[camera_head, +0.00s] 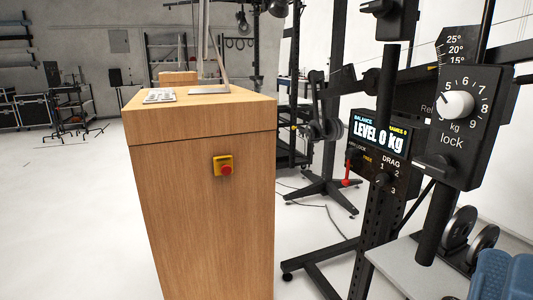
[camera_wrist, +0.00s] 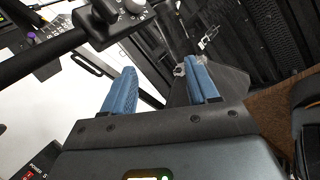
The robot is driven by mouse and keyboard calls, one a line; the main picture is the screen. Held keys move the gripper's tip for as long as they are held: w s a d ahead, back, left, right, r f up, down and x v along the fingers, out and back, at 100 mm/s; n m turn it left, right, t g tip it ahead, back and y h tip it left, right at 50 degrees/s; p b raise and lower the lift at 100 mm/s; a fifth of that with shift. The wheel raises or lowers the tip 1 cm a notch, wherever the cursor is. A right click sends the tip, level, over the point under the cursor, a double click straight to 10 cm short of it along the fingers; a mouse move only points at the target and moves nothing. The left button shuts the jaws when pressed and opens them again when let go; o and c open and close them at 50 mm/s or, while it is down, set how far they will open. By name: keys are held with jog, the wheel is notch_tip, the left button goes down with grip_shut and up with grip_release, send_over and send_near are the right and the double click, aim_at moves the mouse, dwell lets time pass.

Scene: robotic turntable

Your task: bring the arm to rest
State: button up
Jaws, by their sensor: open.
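My gripper shows in the wrist view (camera_wrist: 163,88) with its two blue ridged fingers apart and nothing between them. In the head view, blue ridged padding of my gripper (camera_head: 503,276) shows at the lower right edge, mostly cut off by the frame. It is beside a grey shelf (camera_head: 415,275) at the foot of the black apparatus.
A black apparatus carries a "LEVEL 0 kg" display (camera_head: 380,134), a lock dial (camera_head: 456,104) and a red lever (camera_head: 347,170). A wooden cabinet (camera_head: 200,215) with a red stop button (camera_head: 225,169) stands centre left. The floor at left (camera_head: 70,220) is clear.

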jog(key=s+f+n+y, duration=0.4)
jog(key=f+n+y, duration=0.1)
jog(key=n+y, duration=0.4)
jog(key=s+f+n+y, duration=0.4)
jog(key=f+n+y, duration=0.2)
jog(key=n+y, duration=0.3)
jog(key=n+p, duration=0.1)
jog(key=n, duration=0.2)
jog(key=shift+s+a+f, duration=0.15)
jog(key=shift+f, duration=0.05)
jog(key=s+f+n+g, duration=0.1)
jog(key=s+f+g, duration=0.1)
jog(key=s+f, duration=0.1)
jog(key=s+f+n+g, duration=0.2)
jog(key=s+f+g, duration=0.1)
jog(key=s, duration=0.2)
jog(key=s+f+n+g, duration=0.2)
jog(key=s, duration=0.2)
jog(key=shift+s+d+f+g+p, duration=0.1)
jog(key=shift+d+f+g+p, duration=0.2)
jog(key=shift+f+g, duration=0.1)
jog(key=shift+c, duration=0.2)
